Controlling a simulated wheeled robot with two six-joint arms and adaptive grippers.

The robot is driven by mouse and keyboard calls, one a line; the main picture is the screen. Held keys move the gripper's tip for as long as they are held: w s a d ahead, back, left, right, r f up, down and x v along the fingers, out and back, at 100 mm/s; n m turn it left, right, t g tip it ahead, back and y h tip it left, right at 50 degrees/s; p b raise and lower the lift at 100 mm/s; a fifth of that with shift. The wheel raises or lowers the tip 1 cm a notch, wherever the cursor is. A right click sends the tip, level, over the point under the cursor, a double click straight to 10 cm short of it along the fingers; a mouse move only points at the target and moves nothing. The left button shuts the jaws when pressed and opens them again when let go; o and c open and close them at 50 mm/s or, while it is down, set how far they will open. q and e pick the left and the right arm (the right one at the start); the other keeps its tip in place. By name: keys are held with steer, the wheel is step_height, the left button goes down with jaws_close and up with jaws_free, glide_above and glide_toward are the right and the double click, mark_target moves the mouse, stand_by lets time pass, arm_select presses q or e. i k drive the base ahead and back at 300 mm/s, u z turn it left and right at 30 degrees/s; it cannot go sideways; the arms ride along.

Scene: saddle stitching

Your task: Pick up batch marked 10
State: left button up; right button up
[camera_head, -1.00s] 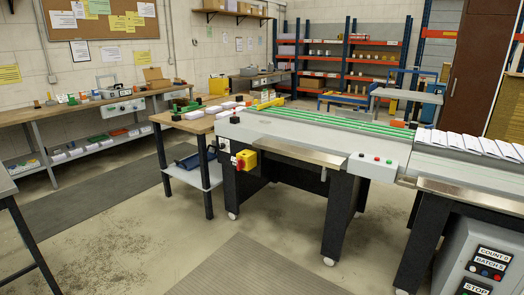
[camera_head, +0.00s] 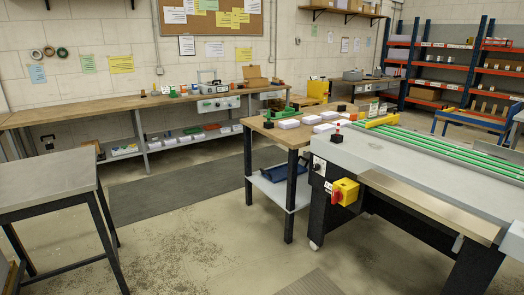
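Several white paper batches (camera_head: 288,124) lie on the small wooden-topped table (camera_head: 277,137) at the left end of the stitching machine. Any number marks on them are too small to read, so I cannot tell which is batch 10. Neither of my grippers shows in the head view.
The grey machine (camera_head: 385,160) with green rails fills the right side. A metal-topped table (camera_head: 45,190) stands at the left. A long wooden bench (camera_head: 120,106) runs along the back wall. The floor (camera_head: 200,235) between them is clear, with a dark mat (camera_head: 190,187).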

mark_target(330, 115)
steer(key=u, duration=0.05)
steer(key=i, duration=3.45)
steer(key=z, duration=0.6)
steer(key=i, duration=1.05)
steer(key=z, duration=0.35)
